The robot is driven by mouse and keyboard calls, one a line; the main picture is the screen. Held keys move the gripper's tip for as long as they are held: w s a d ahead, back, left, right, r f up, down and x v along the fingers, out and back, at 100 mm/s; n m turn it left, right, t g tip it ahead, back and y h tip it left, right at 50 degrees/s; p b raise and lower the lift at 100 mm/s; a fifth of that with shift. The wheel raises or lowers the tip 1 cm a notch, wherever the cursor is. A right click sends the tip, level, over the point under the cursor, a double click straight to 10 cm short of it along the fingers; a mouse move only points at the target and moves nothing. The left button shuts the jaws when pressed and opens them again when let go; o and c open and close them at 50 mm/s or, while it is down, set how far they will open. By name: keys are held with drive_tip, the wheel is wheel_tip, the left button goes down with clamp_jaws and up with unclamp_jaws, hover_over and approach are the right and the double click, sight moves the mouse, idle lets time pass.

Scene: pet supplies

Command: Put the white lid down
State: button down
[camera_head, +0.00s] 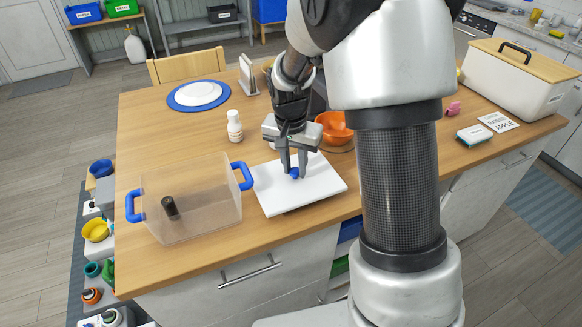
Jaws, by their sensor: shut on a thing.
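The white lid (318,189) is a flat square panel with a small blue knob (294,174) at its middle. My gripper (294,170) points down and is shut on that blue knob. The lid is level or nearly so, just right of the clear bin (195,212) with blue handles and close to the table's front edge. I cannot tell whether its underside touches the table. The bin is open at the top, and a dark cylinder (170,207) is inside it.
The wooden table (150,130) has bare room at its left and middle. A white bottle (234,126) stands behind the bin. An orange bowl (335,128) is behind the lid. A white plate on a blue one (178,98) lies farther back. A large white box (515,85) stands far right.

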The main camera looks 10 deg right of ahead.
sight(292, 168)
drive_tip(key=shift+w+a, duration=0.1)
drive_tip(key=shift+w, duration=0.45)
drive_tip(key=shift+w+f, duration=0.15)
drive_tip(key=shift+f, duration=1.75)
drive_tip(key=c, duration=1.5)
unclamp_jaws()
drive_tip(key=shift+r, duration=0.1)
